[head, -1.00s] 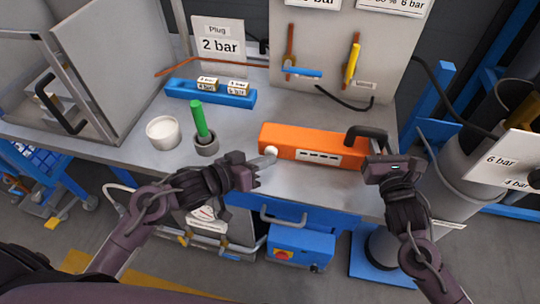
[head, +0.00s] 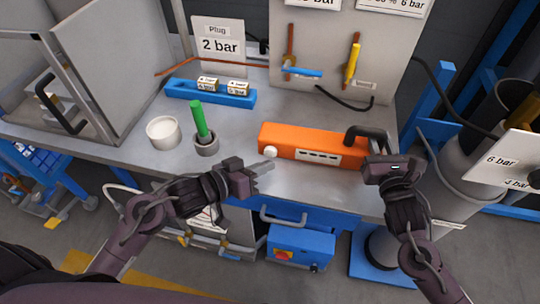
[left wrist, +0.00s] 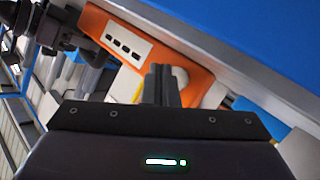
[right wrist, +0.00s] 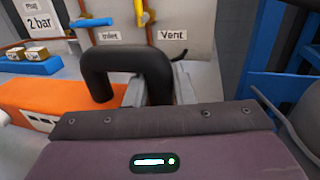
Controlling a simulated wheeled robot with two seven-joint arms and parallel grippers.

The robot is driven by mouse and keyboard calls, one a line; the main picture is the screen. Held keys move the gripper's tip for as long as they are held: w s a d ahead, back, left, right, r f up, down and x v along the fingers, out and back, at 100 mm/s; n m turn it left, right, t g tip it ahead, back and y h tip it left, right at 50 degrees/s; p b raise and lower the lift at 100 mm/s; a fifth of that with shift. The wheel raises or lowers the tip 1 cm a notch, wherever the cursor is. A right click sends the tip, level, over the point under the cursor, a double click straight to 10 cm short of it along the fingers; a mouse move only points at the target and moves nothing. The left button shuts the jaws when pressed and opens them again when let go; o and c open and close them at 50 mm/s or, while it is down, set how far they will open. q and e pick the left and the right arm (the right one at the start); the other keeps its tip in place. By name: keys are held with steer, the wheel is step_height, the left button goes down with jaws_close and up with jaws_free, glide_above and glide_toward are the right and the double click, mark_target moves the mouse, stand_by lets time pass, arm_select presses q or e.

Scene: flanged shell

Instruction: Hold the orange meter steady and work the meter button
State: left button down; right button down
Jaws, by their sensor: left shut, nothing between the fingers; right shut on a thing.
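The orange meter (head: 290,137) lies on the grey bench, its white display plate (head: 318,156) showing several dark dashes. The round white meter button (head: 270,152) is at its left front end, and also shows in the left wrist view (left wrist: 181,77). My left gripper (head: 269,165) is shut and empty, its fingertips just in front of and below the button, seemingly apart from it. My right gripper (right wrist: 160,88) is shut on the meter's black handle (right wrist: 125,58), at the meter's right end. The handle hides part of the right fingers.
A white cup (head: 163,132) and a green-handled tool in a grey holder (head: 206,146) stand left of the meter. A blue rack (head: 210,95) with small labelled blocks lies behind them. A grey panel (head: 330,70) with valves rises at the back. Bench surface between rack and meter is clear.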

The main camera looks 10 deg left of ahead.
arm_select(q)
steer(key=shift+s, duration=0.35)
steer(key=shift+s+d, duration=0.15)
steer(key=shift+s, duration=2.35)
arm_select(e)
steer(key=c, duration=1.1)
jaws_free()
steer(key=shift+c, duration=0.2)
